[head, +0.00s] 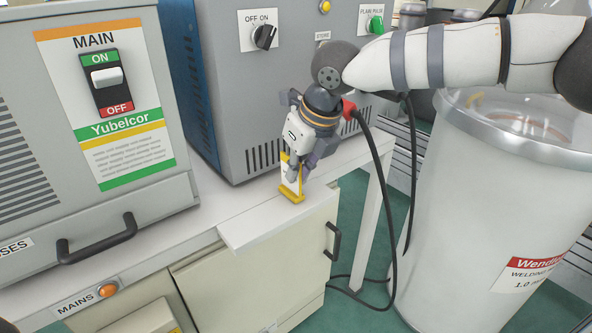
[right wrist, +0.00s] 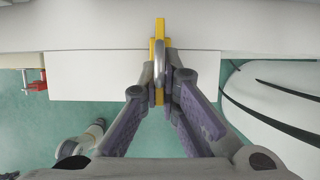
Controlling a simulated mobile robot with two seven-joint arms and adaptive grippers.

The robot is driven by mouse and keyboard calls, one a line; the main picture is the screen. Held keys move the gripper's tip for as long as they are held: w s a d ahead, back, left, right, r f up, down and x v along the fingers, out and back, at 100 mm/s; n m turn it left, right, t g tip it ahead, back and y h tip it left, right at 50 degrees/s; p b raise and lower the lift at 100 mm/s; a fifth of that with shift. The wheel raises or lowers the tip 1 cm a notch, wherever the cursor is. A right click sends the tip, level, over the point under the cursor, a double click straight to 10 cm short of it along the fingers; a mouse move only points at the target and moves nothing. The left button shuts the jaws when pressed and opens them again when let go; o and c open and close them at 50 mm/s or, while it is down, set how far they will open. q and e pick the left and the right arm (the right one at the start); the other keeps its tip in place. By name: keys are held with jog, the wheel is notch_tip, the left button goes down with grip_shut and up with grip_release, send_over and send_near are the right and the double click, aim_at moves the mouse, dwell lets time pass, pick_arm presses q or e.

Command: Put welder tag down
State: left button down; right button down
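The welder tag (head: 291,186) is a small yellow and white piece at the front of the white bench, below the grey machine. My right gripper (head: 295,170) comes down on it from above, with its fingers around the tag's upper part. In the right wrist view the fingertips (right wrist: 160,80) close on both sides of the yellow tag (right wrist: 160,30), and a curved metal loop shows there. The tag's lower end is at the white ledge; I cannot tell whether it rests on it. My left gripper is not in view.
A grey box with a MAIN switch (head: 107,77) stands at left. The grey machine (head: 240,100) with knobs stands behind the tag. A white drum (head: 480,220) is at right, with black cables beside the bench. The white ledge (head: 255,225) in front is clear.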

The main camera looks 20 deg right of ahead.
jog(key=c, duration=1.8)
grip_release()
